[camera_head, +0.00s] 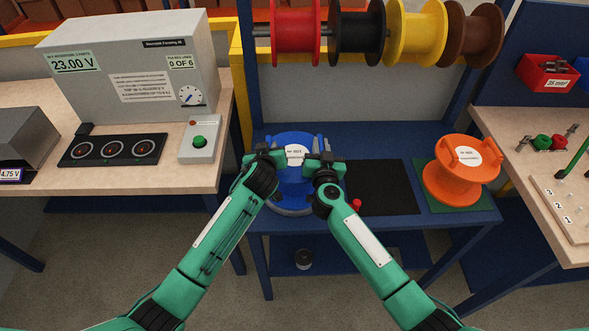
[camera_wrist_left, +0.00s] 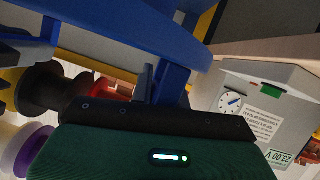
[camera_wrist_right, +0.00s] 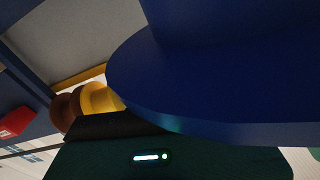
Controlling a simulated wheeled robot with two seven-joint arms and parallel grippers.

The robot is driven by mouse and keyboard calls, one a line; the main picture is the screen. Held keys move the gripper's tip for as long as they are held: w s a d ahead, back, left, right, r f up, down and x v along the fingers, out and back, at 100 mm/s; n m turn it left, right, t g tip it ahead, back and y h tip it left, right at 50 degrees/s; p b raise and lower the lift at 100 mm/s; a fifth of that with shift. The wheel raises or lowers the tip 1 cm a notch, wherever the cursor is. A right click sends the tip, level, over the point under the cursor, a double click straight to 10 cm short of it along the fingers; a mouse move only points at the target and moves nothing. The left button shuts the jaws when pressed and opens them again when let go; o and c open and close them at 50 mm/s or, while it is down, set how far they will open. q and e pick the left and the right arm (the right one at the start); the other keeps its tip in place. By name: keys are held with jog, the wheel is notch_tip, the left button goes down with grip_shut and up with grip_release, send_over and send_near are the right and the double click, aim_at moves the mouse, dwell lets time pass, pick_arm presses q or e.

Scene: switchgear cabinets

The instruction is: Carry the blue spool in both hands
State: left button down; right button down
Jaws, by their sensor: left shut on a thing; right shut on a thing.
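The blue spool (camera_head: 293,188) is over the left part of the blue bench (camera_head: 392,138), with a white label on its top. My left gripper (camera_head: 265,157) is shut at the spool's left upper side, and my right gripper (camera_head: 325,163) is shut at its right upper side. The jaws hide what part they hold. A blue spool flange fills much of the right wrist view (camera_wrist_right: 230,75), and blue spool surface also shows at the top of the left wrist view (camera_wrist_left: 130,22). I cannot tell whether the spool touches the bench.
An orange spool (camera_head: 460,172) stands on a green mat at the bench's right. A black mat (camera_head: 385,187) lies between, with a small red object (camera_head: 356,204) at its edge. Red, black, yellow and brown spools (camera_head: 415,32) hang above.

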dwell(0.8)
pick_arm(q)
jog(key=shift+w+r, duration=0.1)
jog(key=shift+r, duration=0.1)
pick_arm(e)
jog(key=shift+w+r, duration=0.1)
jog(key=shift+r, duration=0.1)
jog(key=shift+r, duration=0.1)
